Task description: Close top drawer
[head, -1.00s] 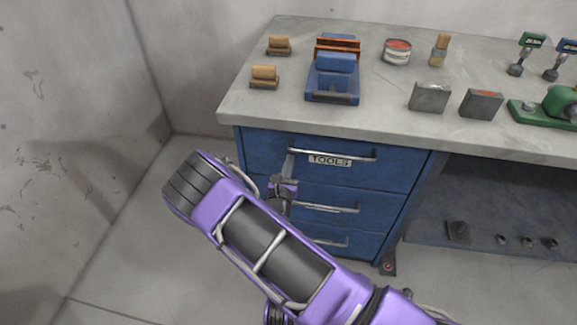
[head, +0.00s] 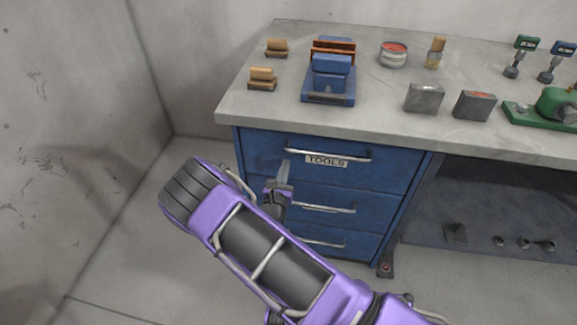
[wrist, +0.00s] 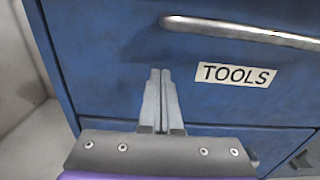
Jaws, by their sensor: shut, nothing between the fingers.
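The top drawer (head: 395,172) is the upper blue front under the bench, with a metal bar handle and a white TOOLS label (head: 326,161). Its front looks about level with the drawers below. In the wrist view the drawer front (wrist: 110,50) fills most of the picture, with the handle (wrist: 240,32) at upper right. My gripper (head: 285,168) is shut and empty, in front of the left part of the top drawer. In the wrist view its fingertips (wrist: 160,75) point at the blue front, left of the label. I cannot tell whether they touch it.
Two lower drawers (head: 370,208) with bar handles sit below. The grey benchtop (head: 260,115) above holds a blue vise (head: 330,85), wooden blocks, a can, metal blocks and green tools. A wall (head: 70,120) stands to the left. Open shelf space lies right of the drawers.

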